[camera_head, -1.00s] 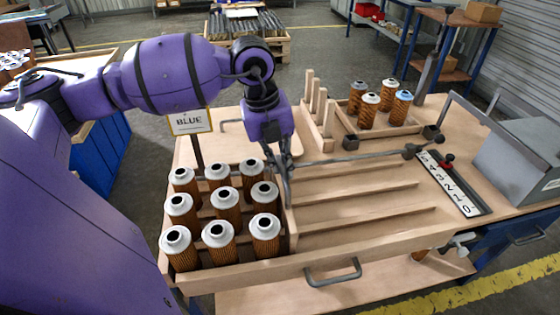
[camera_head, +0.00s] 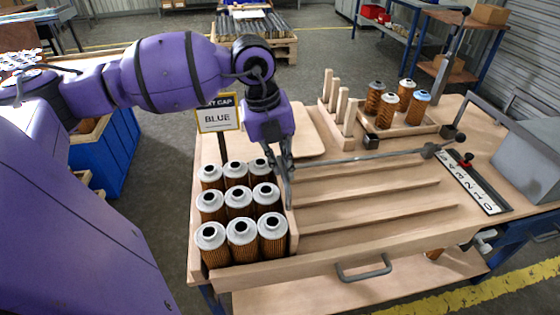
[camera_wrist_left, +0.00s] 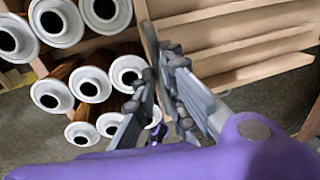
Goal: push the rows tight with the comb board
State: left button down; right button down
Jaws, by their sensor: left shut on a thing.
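Three rows of three orange-brown filter cartridges with white caps (camera_head: 238,200) stand upright at the left end of the wooden tray (camera_head: 330,262). They are packed close side by side. The comb board (camera_head: 291,232) is an upright wooden board across the tray, right against or very near the right-hand cartridges; contact is unclear. My left gripper (camera_head: 285,190) is shut on the comb board at its far part. The wrist view shows the board (camera_wrist_left: 149,35) running up from the fingers, with white-capped cartridges (camera_wrist_left: 86,80) on its left. My right gripper is out of view.
The tray's slatted lanes (camera_head: 380,205) right of the board are empty. A grey rod (camera_head: 360,158) crosses behind them. A sign reading BLUE (camera_head: 218,119) stands at the back left. Several cartridges (camera_head: 395,105) sit in a rear box beside wooden posts (camera_head: 340,105).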

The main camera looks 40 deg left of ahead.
pick_arm(q)
jog(key=c, duration=1.8)
grip_release()
jog(key=shift+c, duration=0.2)
jog(key=shift+r, duration=0.2)
notch_tip(320, 180, up, 11)
jog(key=s+a, duration=0.1)
jog(key=shift+s+a+r, duration=0.2)
jog(key=shift+s+a, duration=0.1)
jog(key=shift+s, duration=0.1)
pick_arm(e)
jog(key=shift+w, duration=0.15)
